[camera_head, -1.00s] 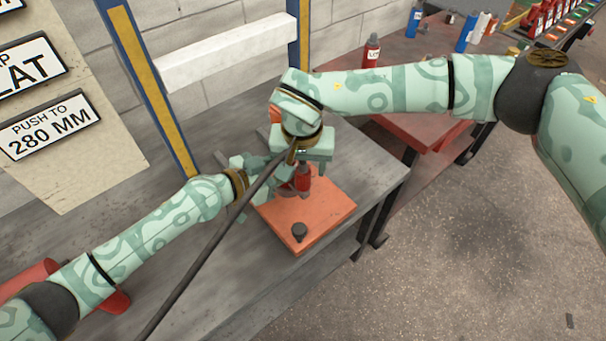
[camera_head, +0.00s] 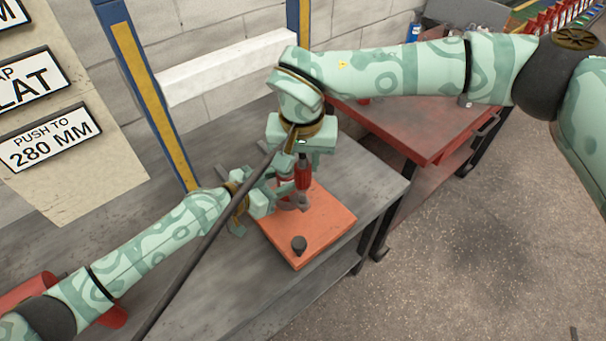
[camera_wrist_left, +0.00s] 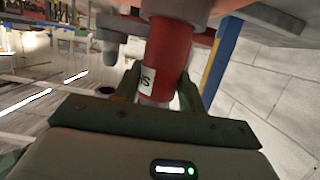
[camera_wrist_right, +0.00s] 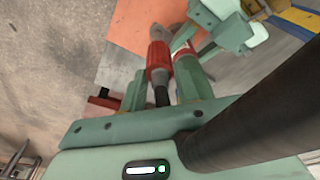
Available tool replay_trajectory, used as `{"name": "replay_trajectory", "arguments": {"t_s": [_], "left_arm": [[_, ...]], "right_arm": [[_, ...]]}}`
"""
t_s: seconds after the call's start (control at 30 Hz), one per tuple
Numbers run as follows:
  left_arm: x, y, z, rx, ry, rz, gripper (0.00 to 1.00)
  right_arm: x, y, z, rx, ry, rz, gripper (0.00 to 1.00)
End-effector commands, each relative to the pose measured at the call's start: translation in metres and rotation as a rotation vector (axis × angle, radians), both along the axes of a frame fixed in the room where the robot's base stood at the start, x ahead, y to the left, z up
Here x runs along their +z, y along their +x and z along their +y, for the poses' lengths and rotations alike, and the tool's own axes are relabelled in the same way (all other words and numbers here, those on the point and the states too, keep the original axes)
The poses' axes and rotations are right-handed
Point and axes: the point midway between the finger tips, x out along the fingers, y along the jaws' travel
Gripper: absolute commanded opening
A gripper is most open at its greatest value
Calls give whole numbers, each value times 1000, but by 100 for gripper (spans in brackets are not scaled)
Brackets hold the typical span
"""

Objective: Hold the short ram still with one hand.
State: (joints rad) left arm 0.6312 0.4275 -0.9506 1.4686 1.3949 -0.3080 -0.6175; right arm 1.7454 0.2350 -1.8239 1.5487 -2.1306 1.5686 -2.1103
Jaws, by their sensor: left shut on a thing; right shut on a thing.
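A red cylinder with a white label, apparently the short ram (camera_wrist_left: 168,55), stands between the fingers of my left gripper (camera_wrist_left: 160,82). The left gripper (camera_head: 272,192) comes in low from the left over an orange plate (camera_head: 325,225) and is shut on the cylinder. My right gripper (camera_head: 302,148) is above it, pointing down. It is shut on the dark neck of a second red piece (camera_wrist_right: 158,62), which also shows in the head view (camera_head: 302,173). The two red pieces are close side by side; whether they touch is unclear. The lower ends are partly hidden.
A dark peg (camera_head: 299,244) stands on the orange plate's near part. A long dark rod (camera_head: 195,265) runs from the right hand toward the bottom left, crossing in front of the left wrist. Blue-and-yellow posts (camera_head: 150,95) stand behind. A red bench (camera_head: 430,130) is at right.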

Motion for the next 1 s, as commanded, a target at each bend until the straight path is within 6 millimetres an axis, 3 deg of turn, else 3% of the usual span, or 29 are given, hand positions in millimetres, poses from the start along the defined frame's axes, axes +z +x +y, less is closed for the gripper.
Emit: {"name": "replay_trajectory", "arguments": {"t_s": [0.2,0.53,0.57,0.63,1.0], "left_arm": [[-2,-1,0,-1,2,2,0],[-2,-1,0,-1,2,2,0],[-2,-1,0,-1,2,2,46],[-2,-1,0,-1,2,2,65],[0,-4,6,1,3,1,66]], "right_arm": [[37,0,0,-1,0,-1,4],[45,0,0,-1,-1,2,4],[45,0,0,-1,-1,2,4],[45,0,0,-1,-1,2,4],[44,0,0,-1,-1,2,4]]}}
